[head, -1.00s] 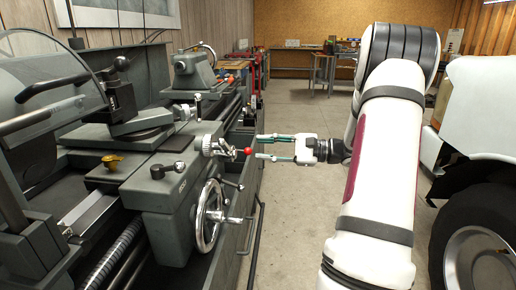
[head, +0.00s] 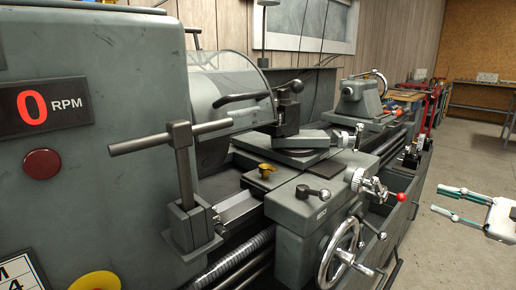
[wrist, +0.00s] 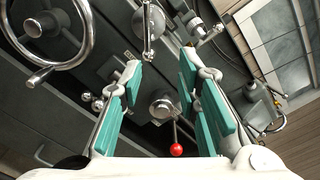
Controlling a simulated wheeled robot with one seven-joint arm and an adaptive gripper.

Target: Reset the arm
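My gripper (head: 456,204) shows at the right edge of the head view, its two fingers apart and pointing left toward the lathe. In the wrist view my gripper (wrist: 160,105) has its teal finger pads spread wide with nothing held between them. Beyond the fingers is the lathe carriage (head: 300,200) with a red-knobbed lever (head: 401,197). That red knob (wrist: 176,149) also shows between the fingers in the wrist view, and I cannot tell that anything touches it. Most of my arm is outside the head view.
The lathe headstock (head: 110,130) with a "0 RPM" display (head: 45,105) fills the left. A handwheel (head: 340,253) and handles stick out from the carriage. A workbench (head: 480,100) stands at the back right. Concrete floor (head: 440,170) is clear right of the lathe.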

